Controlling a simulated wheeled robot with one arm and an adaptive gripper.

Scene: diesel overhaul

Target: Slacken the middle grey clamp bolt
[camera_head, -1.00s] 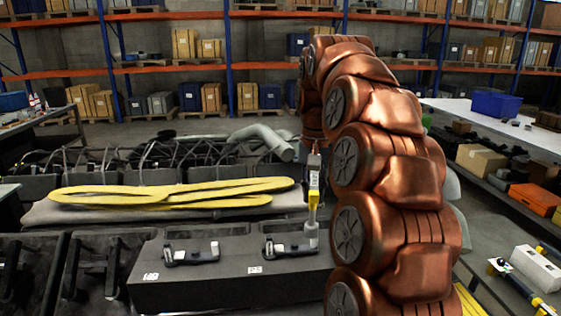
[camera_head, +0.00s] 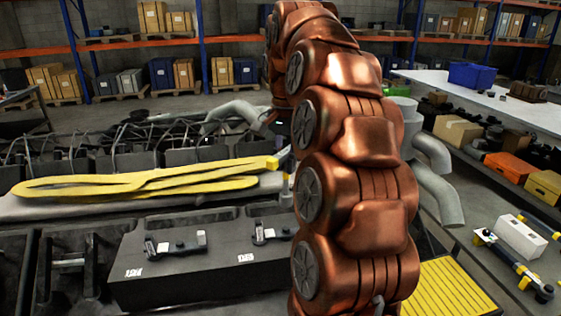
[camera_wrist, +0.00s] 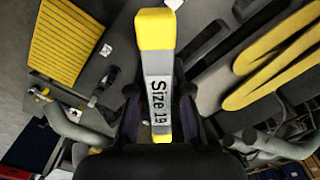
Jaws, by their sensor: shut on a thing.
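My gripper (camera_wrist: 162,132) is shut on a socket tool (camera_wrist: 157,68) with a yellow end, a grey body and a "Size 19" label. In the head view my arm hides the gripper and most or all of the tool. Two dark clamps show there on a black block (camera_head: 180,280): a left clamp (camera_head: 175,246) and a right clamp (camera_head: 270,232), the latter close beside my arm. Anything farther right on the block is hidden. I cannot make out the grey bolt, nor whether the tool touches anything.
Yellow slings (camera_head: 140,183) lie on a grey cover behind the block. Grey pipes (camera_head: 438,190) and a yellow grating (camera_head: 447,292) are right of my arm. A bench (camera_head: 480,95) with a blue bin (camera_head: 472,76) stands at right. Yellow-handled tools (camera_head: 505,258) lie at lower right.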

